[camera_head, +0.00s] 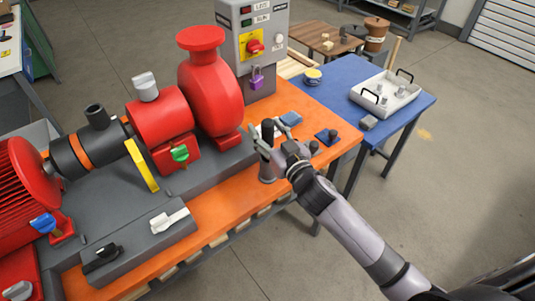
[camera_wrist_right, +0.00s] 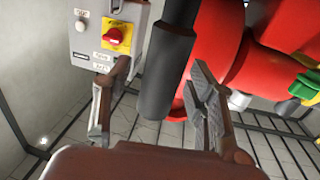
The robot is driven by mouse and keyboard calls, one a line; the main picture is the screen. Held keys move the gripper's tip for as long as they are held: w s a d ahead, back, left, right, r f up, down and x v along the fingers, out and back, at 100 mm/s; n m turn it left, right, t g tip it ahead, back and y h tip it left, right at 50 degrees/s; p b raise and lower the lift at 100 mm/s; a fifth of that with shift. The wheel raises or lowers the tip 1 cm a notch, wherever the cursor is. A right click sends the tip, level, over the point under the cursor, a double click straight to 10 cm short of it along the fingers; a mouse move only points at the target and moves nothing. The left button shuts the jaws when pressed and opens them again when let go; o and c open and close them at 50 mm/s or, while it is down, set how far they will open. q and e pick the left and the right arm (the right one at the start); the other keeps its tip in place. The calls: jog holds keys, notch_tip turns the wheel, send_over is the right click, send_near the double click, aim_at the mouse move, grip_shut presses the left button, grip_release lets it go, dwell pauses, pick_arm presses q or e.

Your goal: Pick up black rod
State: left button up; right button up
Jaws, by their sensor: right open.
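The black rod (camera_head: 267,130) stands upright near the right end of the orange bench, with a thicker dark grey lower part (camera_head: 266,170). In the right wrist view the rod (camera_wrist_right: 181,18) comes down from the top edge, with the thicker part (camera_wrist_right: 162,72) below. My right gripper (camera_head: 269,143) is open, with one finger on each side of the rod. In the right wrist view the fingers (camera_wrist_right: 161,74) stand apart around it, with visible gaps. I cannot tell whether either touches it. My left gripper is not in view.
The red pump (camera_head: 211,90) and the grey control box (camera_head: 238,38) with a purple padlock (camera_head: 257,78) stand close to the left. Small blue pieces (camera_head: 291,118) lie near the gripper. A blue table (camera_head: 340,75) with a white tray (camera_head: 386,91) is at the right.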

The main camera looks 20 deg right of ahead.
jog(key=shift+c, duration=0.2)
grip_shut()
dwell(0.4)
dwell(0.5)
